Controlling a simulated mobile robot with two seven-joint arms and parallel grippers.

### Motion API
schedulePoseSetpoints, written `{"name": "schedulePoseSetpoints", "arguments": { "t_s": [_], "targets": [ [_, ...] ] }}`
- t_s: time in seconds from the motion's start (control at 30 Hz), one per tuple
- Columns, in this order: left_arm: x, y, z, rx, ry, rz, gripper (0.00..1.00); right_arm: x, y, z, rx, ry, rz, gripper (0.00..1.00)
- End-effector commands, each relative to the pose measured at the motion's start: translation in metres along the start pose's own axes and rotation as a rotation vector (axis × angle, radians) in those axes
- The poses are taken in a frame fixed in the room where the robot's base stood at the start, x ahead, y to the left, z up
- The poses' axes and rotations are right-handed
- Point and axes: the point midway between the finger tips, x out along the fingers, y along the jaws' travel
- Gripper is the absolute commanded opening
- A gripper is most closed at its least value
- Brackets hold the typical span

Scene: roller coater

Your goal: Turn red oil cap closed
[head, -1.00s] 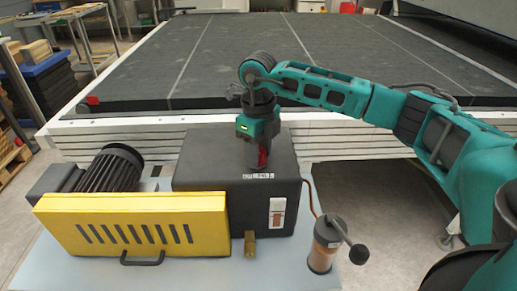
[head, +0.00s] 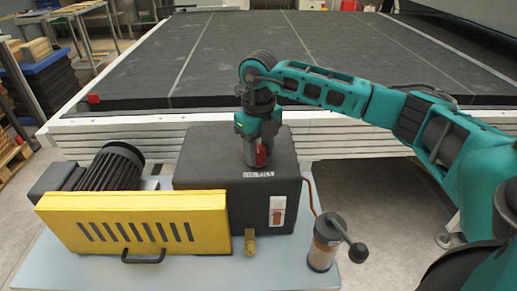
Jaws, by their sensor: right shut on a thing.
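The red oil cap (head: 261,155) is on top of the black gearbox housing (head: 205,165), just behind a white label reading "OIL FILL" (head: 258,174). My right gripper (head: 258,157) points straight down from above and is shut on the red cap, with its fingers hiding part of it. I cannot tell from this view whether the cap is fully seated. My left gripper is not in view.
A yellow slotted guard (head: 130,222) stands in front with a black motor (head: 112,168) behind it. A brass fitting (head: 250,242) and a lubricator with a crank handle (head: 325,240) are at front right. The large dark conveyor bed (head: 270,60) lies behind.

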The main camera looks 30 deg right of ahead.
Motion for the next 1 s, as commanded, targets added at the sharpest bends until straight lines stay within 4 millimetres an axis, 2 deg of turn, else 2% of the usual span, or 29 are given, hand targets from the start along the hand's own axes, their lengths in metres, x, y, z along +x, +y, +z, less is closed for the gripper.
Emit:
{"name": "schedulePoseSetpoints", "arguments": {
  "t_s": [0.03, 0.27, 0.57, 0.67, 0.77, 1.0],
  "targets": [
    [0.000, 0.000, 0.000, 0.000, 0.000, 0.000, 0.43, -0.001, -0.001, 0.000, 0.002, -0.002, -0.002, 0.45],
    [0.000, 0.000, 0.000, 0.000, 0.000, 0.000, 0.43, -0.001, -0.001, 0.000, 0.000, -0.001, -0.001, 0.67],
    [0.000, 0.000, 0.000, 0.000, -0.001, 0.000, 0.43, -0.003, 0.000, 0.000, -0.001, -0.001, 0.000, 0.67],
    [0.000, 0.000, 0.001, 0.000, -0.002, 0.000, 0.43, -0.013, 0.000, 0.001, -0.001, -0.002, 0.000, 0.67],
    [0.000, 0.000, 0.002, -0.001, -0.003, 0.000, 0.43, -0.031, 0.000, 0.001, 0.000, -0.005, -0.001, 0.67],
    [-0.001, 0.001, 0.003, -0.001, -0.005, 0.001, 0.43, -0.086, 0.000, 0.001, 0.000, -0.004, -0.001, 0.67]
  ]
}}
